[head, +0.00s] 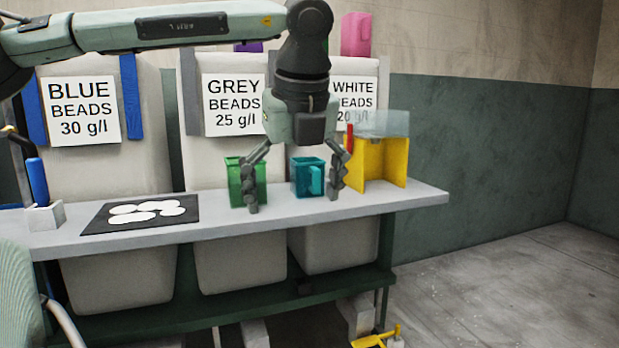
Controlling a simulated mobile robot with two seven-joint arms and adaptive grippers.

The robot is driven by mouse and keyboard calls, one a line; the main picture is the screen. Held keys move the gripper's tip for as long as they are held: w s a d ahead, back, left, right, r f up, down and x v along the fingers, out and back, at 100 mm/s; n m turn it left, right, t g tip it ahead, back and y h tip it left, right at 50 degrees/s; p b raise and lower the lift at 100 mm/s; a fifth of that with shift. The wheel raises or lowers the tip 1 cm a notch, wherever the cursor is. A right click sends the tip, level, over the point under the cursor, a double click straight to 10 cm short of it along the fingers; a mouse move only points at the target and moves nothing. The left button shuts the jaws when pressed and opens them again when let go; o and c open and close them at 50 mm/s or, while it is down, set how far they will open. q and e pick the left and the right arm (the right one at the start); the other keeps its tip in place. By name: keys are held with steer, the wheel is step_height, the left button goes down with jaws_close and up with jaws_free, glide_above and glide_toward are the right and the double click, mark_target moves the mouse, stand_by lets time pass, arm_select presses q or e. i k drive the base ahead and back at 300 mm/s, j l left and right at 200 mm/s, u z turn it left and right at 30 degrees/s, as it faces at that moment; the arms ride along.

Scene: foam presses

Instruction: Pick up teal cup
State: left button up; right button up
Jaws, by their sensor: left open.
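The teal cup (308,177) stands upright on the grey bench, with its handle toward the right. My left gripper (294,205) comes down from above with its two fingers spread wide. The right finger is just right of the teal cup, and the left finger overlaps the green cup (235,184) in the picture. The teal cup shows between the fingers, and I cannot tell whether they touch it. My right gripper is not in view.
A yellow stand (383,160) with a clear top is close to the right on the bench (270,212). A black mat (100,226) with several white discs lies left. Bins labelled BLUE, GREY and WHITE stand behind.

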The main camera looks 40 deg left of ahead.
mark_target(307, 174)
steer(key=i+j, duration=0.45)
steer(key=j, duration=0.15)
steer(key=i+j, duration=0.5)
